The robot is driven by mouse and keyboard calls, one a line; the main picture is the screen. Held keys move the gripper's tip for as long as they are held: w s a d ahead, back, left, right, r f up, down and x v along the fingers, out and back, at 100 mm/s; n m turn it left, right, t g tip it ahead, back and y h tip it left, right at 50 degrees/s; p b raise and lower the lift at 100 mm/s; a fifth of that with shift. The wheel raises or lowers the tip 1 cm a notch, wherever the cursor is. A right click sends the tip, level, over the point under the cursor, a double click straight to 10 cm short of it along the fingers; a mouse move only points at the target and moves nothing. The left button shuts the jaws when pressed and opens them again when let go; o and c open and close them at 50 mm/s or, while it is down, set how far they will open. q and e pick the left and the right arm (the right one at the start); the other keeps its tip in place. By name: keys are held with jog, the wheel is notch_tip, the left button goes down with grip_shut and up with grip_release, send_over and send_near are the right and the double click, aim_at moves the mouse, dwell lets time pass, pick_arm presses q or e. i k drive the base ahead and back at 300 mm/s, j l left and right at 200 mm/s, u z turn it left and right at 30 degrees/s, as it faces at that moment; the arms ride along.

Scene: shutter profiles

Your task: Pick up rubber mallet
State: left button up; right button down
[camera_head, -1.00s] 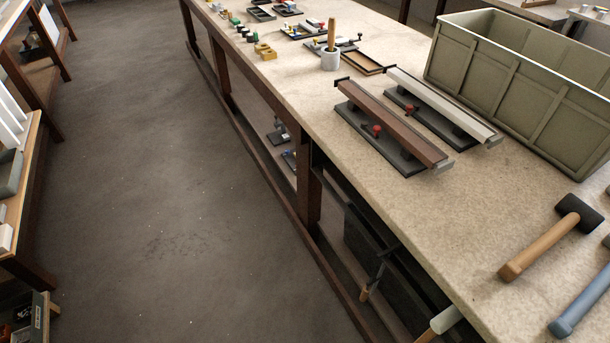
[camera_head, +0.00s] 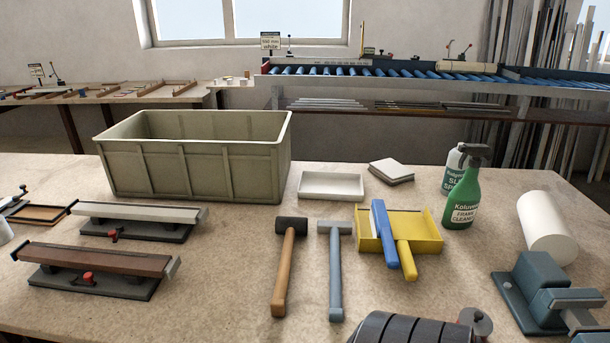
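A mallet with a black head and a wooden handle, which looks like the rubber mallet (camera_head: 283,275), lies on the stone-topped bench (camera_head: 215,312). Its head points to the back and its handle to the front. A second hammer (camera_head: 336,275) with a grey head and a blue-grey handle lies just to its right, nearly parallel and apart from it. Nothing covers the mallet. Neither of my grippers shows in this view.
A large olive crate (camera_head: 192,172) stands behind the mallet. Two clamped profiles (camera_head: 95,258) lie to the left. A white tray (camera_head: 331,185), a yellow dustpan (camera_head: 423,228), spray bottles (camera_head: 463,193) and a blue-grey vise (camera_head: 528,290) are to the right. A dark ribbed object (camera_head: 405,330) is cut off at the front.

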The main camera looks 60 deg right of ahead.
aim_at(290, 227)
jog(key=z, duration=1.85)
